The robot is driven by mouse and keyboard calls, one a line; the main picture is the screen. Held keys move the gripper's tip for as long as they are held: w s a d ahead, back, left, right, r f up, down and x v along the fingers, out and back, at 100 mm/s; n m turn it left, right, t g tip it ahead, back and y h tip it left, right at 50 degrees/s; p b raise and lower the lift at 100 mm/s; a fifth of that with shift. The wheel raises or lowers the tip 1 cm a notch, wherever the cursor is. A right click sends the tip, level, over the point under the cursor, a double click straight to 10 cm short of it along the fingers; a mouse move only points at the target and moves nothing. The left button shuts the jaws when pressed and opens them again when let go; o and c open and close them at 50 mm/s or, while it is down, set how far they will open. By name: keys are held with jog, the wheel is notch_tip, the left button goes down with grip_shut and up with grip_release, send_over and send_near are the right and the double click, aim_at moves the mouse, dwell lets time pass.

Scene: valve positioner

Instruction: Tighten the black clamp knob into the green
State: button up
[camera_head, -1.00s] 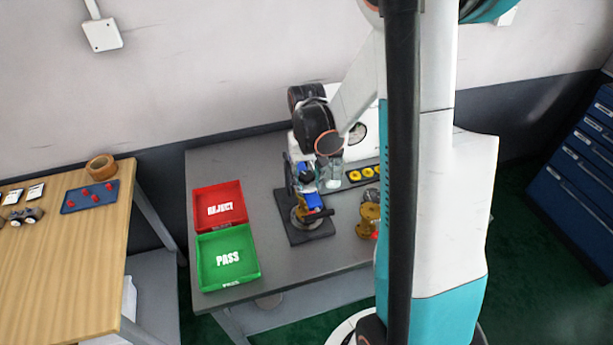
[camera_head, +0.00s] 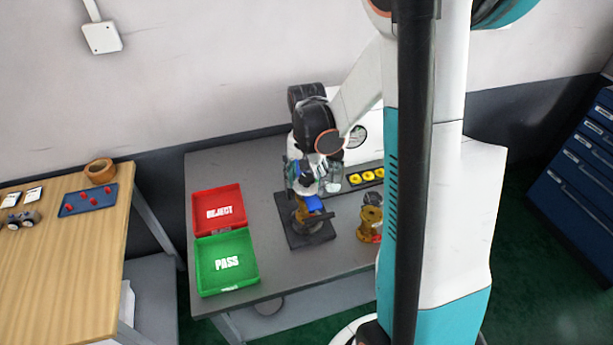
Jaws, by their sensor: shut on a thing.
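My gripper (camera_head: 306,186) points down over the valve assembly (camera_head: 306,215) on the grey bench. The assembly has a brass-coloured lower body and blue parts, and it stands upright on a dark base plate (camera_head: 292,234). My gripper is shut at the assembly's upper part. The black clamp knob cannot be made out, as my gripper and wrist cover that area. A gauge dial (camera_head: 357,136) shows on the white panel behind my wrist; no green zone on it can be made out.
A red REJECT tray (camera_head: 241,197) and a green PASS tray (camera_head: 254,262) lie left of the assembly. A second brass valve (camera_head: 369,218) stands to its right. Yellow knobs (camera_head: 368,174) line a strip behind. A wooden table (camera_head: 60,255) is at the left, blue drawers (camera_head: 575,190) at the right.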

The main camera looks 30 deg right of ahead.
jog(key=shift+s+f, duration=0.1)
jog(key=n, duration=0.3)
jog(key=shift+a+f+b, duration=0.1)
jog(key=shift+b, duration=0.3)
jog(key=n, duration=0.4)
jog(key=n+b, duration=0.1)
jog(key=n, duration=0.5)
jog(key=shift+n, duration=0.4)
jog(key=shift+s, duration=0.15)
grip_shut()
jog(key=m+b, duration=0.1)
jog(key=m, duration=0.9)
jog(key=shift+b, duration=0.35)
jog(key=c, duration=0.7)
grip_release()
jog(key=m, duration=0.3)
jog(key=shift+w+m, duration=0.35)
jog(key=shift+m, duration=0.05)
jog(key=shift+c, duration=0.2)
